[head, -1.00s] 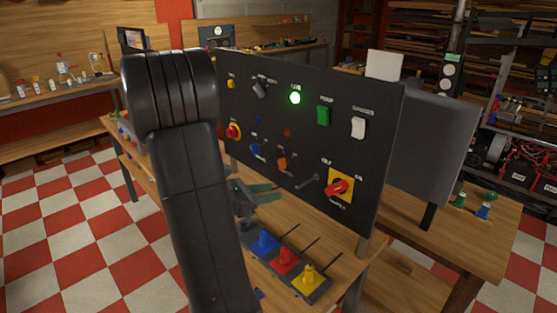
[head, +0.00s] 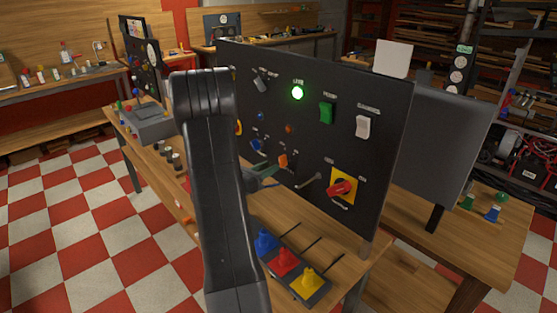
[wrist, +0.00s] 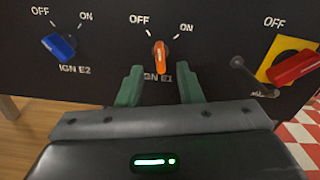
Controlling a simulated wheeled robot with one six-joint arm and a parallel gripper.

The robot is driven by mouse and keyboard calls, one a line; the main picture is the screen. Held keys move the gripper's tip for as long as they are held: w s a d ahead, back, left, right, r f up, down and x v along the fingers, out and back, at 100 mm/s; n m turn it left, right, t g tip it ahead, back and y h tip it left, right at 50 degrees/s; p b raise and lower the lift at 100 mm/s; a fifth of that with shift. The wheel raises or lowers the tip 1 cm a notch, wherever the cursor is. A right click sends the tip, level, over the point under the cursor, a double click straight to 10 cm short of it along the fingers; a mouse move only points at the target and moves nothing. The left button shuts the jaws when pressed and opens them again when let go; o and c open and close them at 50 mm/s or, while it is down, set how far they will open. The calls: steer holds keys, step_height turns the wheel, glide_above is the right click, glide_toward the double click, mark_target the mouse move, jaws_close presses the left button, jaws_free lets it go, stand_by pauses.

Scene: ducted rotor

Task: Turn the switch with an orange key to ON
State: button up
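The orange key switch (wrist: 160,57), labelled IGN E1, is on the black panel (wrist: 205,50) in the wrist view. Its key stands nearly upright, between OFF at upper left and ON at upper right. In the head view the orange key (head: 283,160) is low on the panel. My gripper (wrist: 160,86) has its two green fingers spread apart, below and on either side of the key, with nothing between them. In the head view the gripper (head: 264,178) is close to the panel, partly hidden by my arm.
A blue key switch (wrist: 59,46), IGN E2, is to the left. A metal toggle lever (wrist: 252,75) and a red rotary switch (wrist: 295,68) on a yellow plate are to the right. Blue, red and yellow levers (head: 285,262) stand on the bench below.

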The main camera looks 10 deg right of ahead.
mark_target(284, 161)
steer(key=p+x, duration=0.1)
steer(key=x, duration=0.4)
jaws_close()
